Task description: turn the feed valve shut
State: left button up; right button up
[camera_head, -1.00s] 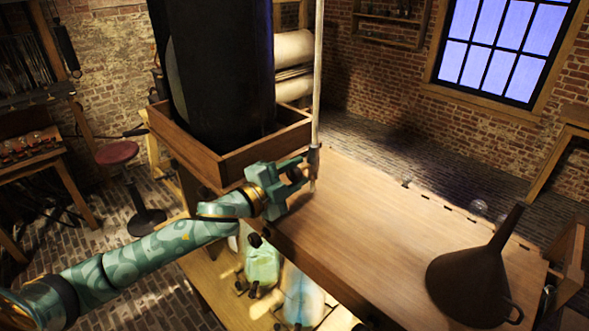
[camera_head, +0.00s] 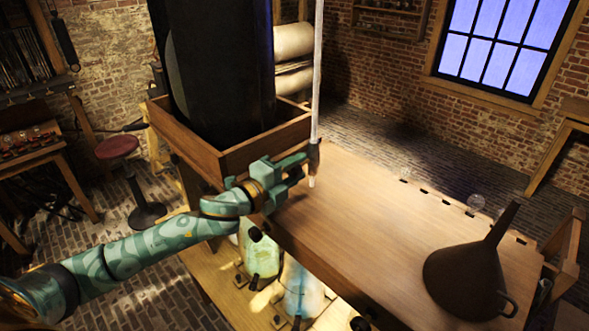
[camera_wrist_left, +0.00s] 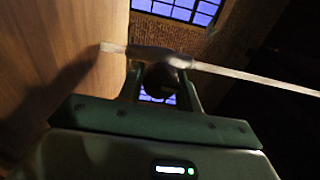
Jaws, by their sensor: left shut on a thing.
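The feed valve (camera_head: 314,153) is a small brownish fitting low on a thin pale vertical tube (camera_head: 317,80), above the wooden bench top. The knob is mostly hidden by the fingers in the head view. My right gripper is not in view.
A large black cylinder (camera_head: 220,70) stands in a wooden tray (camera_head: 262,148) behind my left gripper. Greenish jar (camera_head: 260,254) and bluish jar (camera_head: 302,289) stand on a lower shelf. The middle bench top is clear.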

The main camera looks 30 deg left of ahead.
pick_arm(q)
jog(key=shift+f, duration=0.1)
jog(key=o, duration=0.9)
jog(key=shift+o, duration=0.2)
jog(key=shift+s+a+f, duration=0.1)
jog(key=shift+s+a, duration=0.05)
jog(key=shift+s, duration=0.35)
jog(key=b+v, duration=0.4)
jog(key=v, duration=1.1)
jog(key=shift+s, duration=0.15)
jog(key=shift+a, duration=0.1)
